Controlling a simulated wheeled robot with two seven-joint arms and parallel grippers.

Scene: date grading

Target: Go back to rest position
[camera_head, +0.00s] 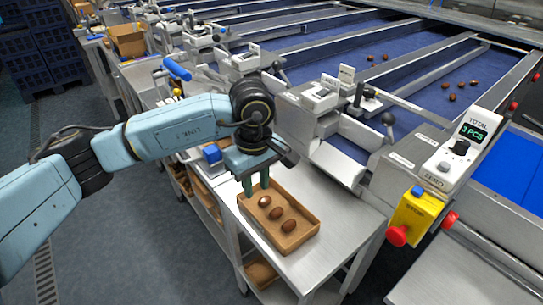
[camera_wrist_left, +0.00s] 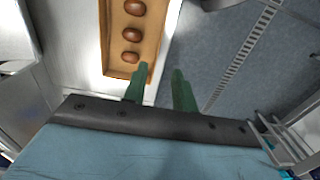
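A shallow brown cardboard box (camera_head: 308,235) sits on the metal side table with three brown dates in a row, the middle one (camera_head: 277,213) among them. In the left wrist view the box (camera_wrist_left: 152,40) and its dates (camera_wrist_left: 132,34) lie at the upper left. My left gripper (camera_head: 256,186) hangs at the far-left end of the box, green fingers pointing down. In the left wrist view its two fingers (camera_wrist_left: 160,73) are apart with nothing between them; one overlaps the box corner, the other shows against the floor. My right gripper is not in view.
A counter display (camera_head: 472,132) reads "3 PCS" on the right. Below it is a yellow box with a red stop button (camera_head: 397,235). Several dates (camera_head: 453,97) lie on the blue belt (camera_head: 420,90). Metal chutes stand close behind the box. Floor is open at the lower left.

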